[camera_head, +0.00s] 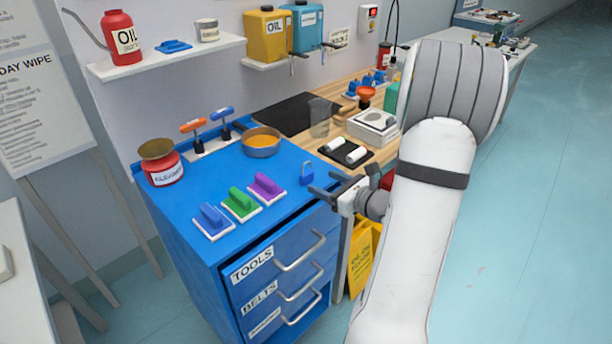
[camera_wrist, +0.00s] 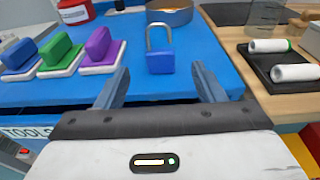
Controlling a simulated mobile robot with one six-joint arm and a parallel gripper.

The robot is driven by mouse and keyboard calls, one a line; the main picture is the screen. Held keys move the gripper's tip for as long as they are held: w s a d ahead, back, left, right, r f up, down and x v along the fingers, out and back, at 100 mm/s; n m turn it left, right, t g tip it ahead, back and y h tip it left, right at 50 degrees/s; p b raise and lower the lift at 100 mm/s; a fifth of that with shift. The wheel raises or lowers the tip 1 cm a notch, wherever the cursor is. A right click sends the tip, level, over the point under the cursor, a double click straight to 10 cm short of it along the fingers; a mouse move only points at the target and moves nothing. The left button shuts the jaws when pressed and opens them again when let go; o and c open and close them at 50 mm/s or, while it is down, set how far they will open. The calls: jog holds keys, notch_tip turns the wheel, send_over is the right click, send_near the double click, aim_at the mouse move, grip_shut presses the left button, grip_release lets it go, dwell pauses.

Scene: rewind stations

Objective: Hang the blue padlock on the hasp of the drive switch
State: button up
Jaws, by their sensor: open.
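The blue padlock (camera_head: 306,179) stands upright on the blue cabinet top near its front right edge, its grey shackle up. In the wrist view the padlock (camera_wrist: 161,63) is ahead of and between the fingertips. My gripper (camera_head: 327,184) is open and empty, just right of the padlock in the head view. Its two fingers (camera_wrist: 160,78) point toward the padlock without visibly gripping it. A small white wall box with a red part (camera_head: 368,18) may be the drive switch; its hasp cannot be made out.
Blue, green and purple scrub blocks (camera_head: 240,203) lie left of the padlock. An orange-filled pan (camera_head: 261,142) stands behind it. A black tray with white rollers (camera_head: 346,151) is on the wooden bench. My arm covers part of the right side.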

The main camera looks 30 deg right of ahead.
aim_at(309, 176)
jog(key=shift+w+f, duration=0.1)
jog(key=shift+w, duration=0.3)
jog(key=p+x, duration=0.1)
jog(key=x, duration=0.5)
jog(key=shift+w+a, duration=0.25)
jog(key=shift+w, duration=0.1)
jog(key=shift+c, duration=0.5)
jog(key=c, duration=1)
notch_tip(309, 176, up, 10)
jog(key=shift+f, duration=0.1)
